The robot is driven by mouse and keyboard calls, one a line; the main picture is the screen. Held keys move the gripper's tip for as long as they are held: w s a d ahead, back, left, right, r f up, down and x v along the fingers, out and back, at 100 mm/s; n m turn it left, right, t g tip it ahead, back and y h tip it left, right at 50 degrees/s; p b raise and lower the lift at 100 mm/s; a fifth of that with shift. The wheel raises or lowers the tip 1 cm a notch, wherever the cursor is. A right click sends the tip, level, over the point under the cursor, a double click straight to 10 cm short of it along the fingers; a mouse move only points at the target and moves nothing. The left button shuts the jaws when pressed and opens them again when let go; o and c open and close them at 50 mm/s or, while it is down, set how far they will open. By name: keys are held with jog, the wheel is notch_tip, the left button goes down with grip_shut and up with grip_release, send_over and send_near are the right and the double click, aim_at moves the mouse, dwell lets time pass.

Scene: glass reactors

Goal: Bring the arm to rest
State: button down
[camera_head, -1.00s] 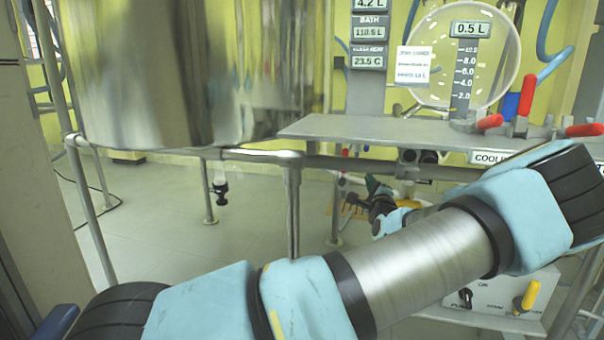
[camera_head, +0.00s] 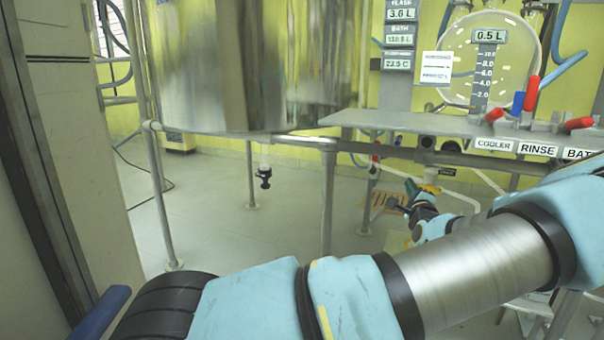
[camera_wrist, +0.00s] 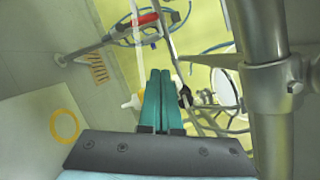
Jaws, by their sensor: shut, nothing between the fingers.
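My gripper shows in the wrist view (camera_wrist: 158,98) as two long teal fingers lying side by side, shut with nothing between them. In the head view my gripper (camera_head: 412,190) is small and partly hidden behind my forearm, low under the bench and right of the steel vessel. My arm stretches across the lower part of the head view, from lower left to the right edge. In the wrist view a thick metal post with a clamp (camera_wrist: 275,88) stands close to the right of the fingers, apart from them.
A steel vessel (camera_head: 250,70) hangs in a pipe frame (camera_head: 329,200). A grey bench (camera_head: 400,122) carries valves with red and blue handles (camera_head: 532,90) and labels such as RINSE (camera_head: 537,149). A round glass flask (camera_head: 465,60) stands behind it. Open tiled floor (camera_head: 215,215) lies below the vessel.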

jog(key=a+f+n+g+y, duration=0.2)
jog(key=a+f+n+g, duration=0.35)
jog(key=a, duration=0.55)
jog(key=a+f+n+g+y, duration=0.2)
jog(key=a+f+n+g, duration=0.2)
jog(key=a+n, duration=0.55)
jog(key=s+a+r+n+g+h, duration=0.1)
jog(key=s+a+r+n+g, duration=0.3)
jog(key=s+a, duration=0.65)
jog(key=s+a+r+n+g+h, duration=0.1)
jog(key=s+a+r+n+g, duration=0.4)
jog(key=s, duration=1)
notch_tip(320, 180, up, 32)
jog(key=a+m+t+p, duration=0.1)
jog(key=p, duration=3.3)
jog(key=shift+r, duration=0.2)
